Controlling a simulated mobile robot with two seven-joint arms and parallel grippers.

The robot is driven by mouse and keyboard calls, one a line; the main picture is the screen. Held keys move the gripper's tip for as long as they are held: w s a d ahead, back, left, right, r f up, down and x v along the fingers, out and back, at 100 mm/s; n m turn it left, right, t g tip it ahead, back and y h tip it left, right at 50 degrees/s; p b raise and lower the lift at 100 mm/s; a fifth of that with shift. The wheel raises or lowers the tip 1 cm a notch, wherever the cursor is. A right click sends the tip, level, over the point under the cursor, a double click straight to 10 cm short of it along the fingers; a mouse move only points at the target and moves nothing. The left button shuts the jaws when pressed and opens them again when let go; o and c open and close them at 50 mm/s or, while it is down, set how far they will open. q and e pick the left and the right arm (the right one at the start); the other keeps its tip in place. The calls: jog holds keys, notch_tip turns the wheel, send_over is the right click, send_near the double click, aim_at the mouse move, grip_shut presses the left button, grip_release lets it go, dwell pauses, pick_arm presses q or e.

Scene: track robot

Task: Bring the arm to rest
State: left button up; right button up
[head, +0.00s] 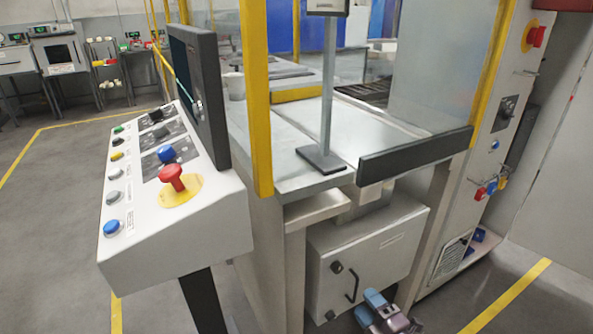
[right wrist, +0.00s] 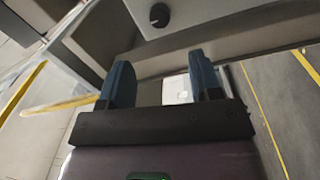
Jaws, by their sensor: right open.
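My right gripper (head: 386,312) shows at the bottom of the head view, low in front of the grey cabinet (head: 372,255) under the machine table. In the right wrist view its two blue fingers (right wrist: 163,82) stand apart with nothing between them. The cabinet front with a dark round knob (right wrist: 159,15) lies beyond the fingertips. Whether the gripper touches the cabinet I cannot tell. My left gripper is in neither view.
A control panel (head: 175,215) with several buttons and a red knob stands at the left on a dark post. A machine table (head: 290,150) with yellow posts fills the middle. A tall cabinet (head: 480,180) stands right. Grey floor (head: 545,300) is clear at the lower right.

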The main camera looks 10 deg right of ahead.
pick_arm(q)
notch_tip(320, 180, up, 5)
jog(key=p, duration=0.6)
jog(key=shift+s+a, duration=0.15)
pick_arm(e)
jog(key=s+d+r+m+g+h, duration=0.1)
jog(key=s+m+g+h, duration=0.2)
jog(key=s+m, duration=0.6)
jog(key=s+d+r+m+g+h, duration=0.1)
jog(key=s+m, duration=0.8)
jog(key=s, duration=0.9)
jog(key=shift+s+d+g+h, duration=0.4)
jog(key=shift+d+g+h, duration=0.4)
jog(key=shift+g+h, duration=0.4)
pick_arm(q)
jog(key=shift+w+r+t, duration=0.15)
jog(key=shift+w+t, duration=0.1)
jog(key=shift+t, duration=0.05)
pick_arm(e)
jog(key=shift+f, duration=0.1)
